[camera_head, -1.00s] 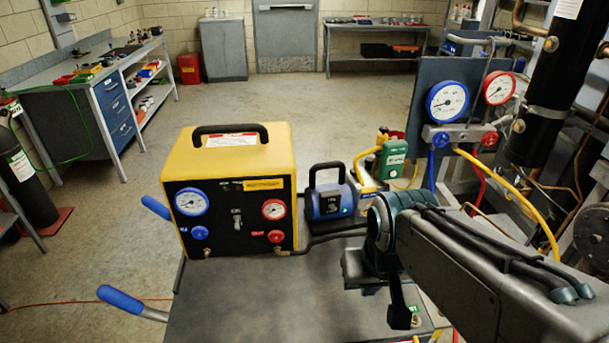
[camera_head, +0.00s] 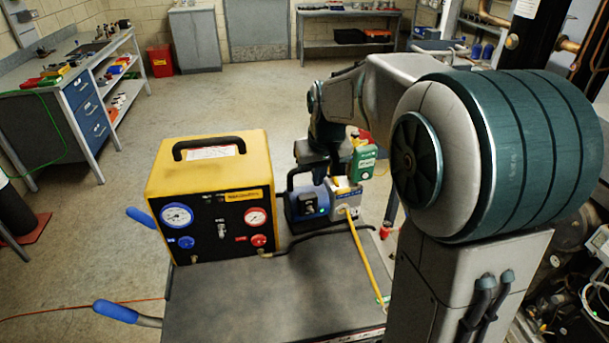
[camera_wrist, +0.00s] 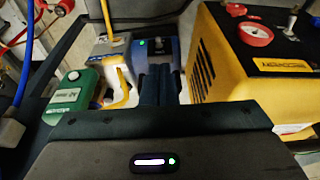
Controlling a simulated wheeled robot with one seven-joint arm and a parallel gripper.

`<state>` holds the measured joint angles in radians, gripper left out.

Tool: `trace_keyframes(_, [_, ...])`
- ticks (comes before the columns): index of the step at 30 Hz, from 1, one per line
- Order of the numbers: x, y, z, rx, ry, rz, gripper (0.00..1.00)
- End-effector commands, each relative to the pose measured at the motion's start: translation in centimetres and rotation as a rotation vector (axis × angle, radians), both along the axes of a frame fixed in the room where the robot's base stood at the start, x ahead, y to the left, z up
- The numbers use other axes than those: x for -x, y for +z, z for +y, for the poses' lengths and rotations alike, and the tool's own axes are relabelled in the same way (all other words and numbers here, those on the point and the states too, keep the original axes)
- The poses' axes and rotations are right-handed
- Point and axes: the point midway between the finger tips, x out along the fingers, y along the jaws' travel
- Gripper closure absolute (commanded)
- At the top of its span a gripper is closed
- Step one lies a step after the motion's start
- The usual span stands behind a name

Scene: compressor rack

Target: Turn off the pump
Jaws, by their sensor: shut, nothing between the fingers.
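The pump (camera_head: 308,203) is a small blue and dark unit with a black handle, on the cart to the right of the yellow machine (camera_head: 208,173). In the wrist view, the pump (camera_wrist: 168,50) lies beyond my fingers and a small green light shows on it. My gripper (camera_wrist: 157,84) is shut and empty, its dark fingers pointing at the pump's near end. In the head view my gripper (camera_head: 316,168) reaches down at the back of the pump, and its fingertips are hidden there. I cannot tell whether it touches the pump. No switch is clear.
A black hose (camera_head: 318,238) runs along the pump's front. The cart top (camera_head: 260,300) in front is clear.

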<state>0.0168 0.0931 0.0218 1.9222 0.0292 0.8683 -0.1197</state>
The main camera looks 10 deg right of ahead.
Motion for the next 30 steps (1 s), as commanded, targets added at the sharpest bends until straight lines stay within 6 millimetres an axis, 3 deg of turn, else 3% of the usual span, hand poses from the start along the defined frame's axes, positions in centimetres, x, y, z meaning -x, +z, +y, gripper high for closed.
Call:
trace_keyframes(3, [-3.1, 0.5, 0.0, -0.002, 0.017, 0.001, 1.0])
trace_keyframes(8, [-5.0, 0.4, 0.0, -0.003, 0.028, -0.003, 1.0])
trace_keyframes(22, [-5.3, -0.2, 0.0, -0.003, 0.03, -0.003, 1.0])
trace_keyframes(30, [-5.6, -4.0, -0.1, -0.003, 0.025, -0.002, 1.0])
